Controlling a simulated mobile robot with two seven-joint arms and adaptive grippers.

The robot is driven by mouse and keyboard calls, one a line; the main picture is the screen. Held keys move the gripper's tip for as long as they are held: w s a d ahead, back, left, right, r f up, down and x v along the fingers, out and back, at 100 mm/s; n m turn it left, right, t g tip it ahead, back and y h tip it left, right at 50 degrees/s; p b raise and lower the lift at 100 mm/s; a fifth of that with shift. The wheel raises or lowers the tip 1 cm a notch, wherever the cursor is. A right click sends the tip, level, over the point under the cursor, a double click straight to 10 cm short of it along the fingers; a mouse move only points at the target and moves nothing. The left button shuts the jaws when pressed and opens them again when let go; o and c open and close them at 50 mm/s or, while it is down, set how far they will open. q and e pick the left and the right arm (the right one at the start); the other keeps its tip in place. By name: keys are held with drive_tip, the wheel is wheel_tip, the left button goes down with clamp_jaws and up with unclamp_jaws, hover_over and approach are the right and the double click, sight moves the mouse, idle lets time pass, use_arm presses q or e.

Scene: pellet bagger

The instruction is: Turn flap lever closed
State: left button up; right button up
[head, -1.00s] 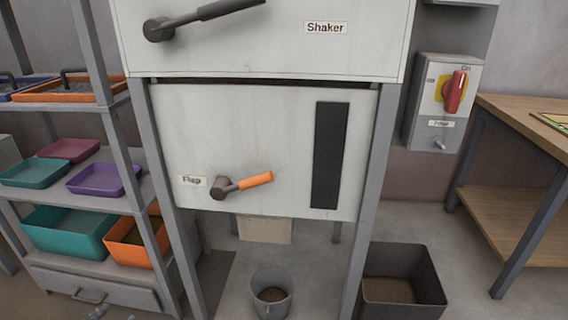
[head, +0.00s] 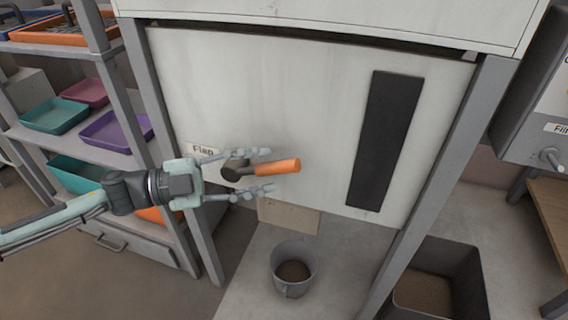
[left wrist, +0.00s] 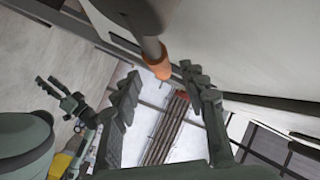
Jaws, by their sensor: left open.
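The flap lever (head: 278,167) sticks out to the right from its dark hub on the white machine panel, with an orange grip tilted slightly up. A "Flap" label (head: 203,149) is beside the hub, partly behind my gripper. My left gripper (head: 268,170) is open, with one finger above the lever and one below it; I cannot tell whether either touches. In the left wrist view the orange grip (left wrist: 158,65) shows ahead, between and beyond the open fingers (left wrist: 160,80).
A mug with brown pellets (head: 293,270) stands below the flap chute (head: 288,216). A dark bin (head: 440,275) is at the right. A shelf with coloured trays (head: 118,128) stands at the left, close to my arm. A dark strip (head: 385,140) marks the panel.

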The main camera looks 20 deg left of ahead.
sight(270, 169)
use_arm(q)
drive_tip(key=shift+x, duration=2.2)
drive_tip(key=shift+w, duration=0.1)
clamp_jaws()
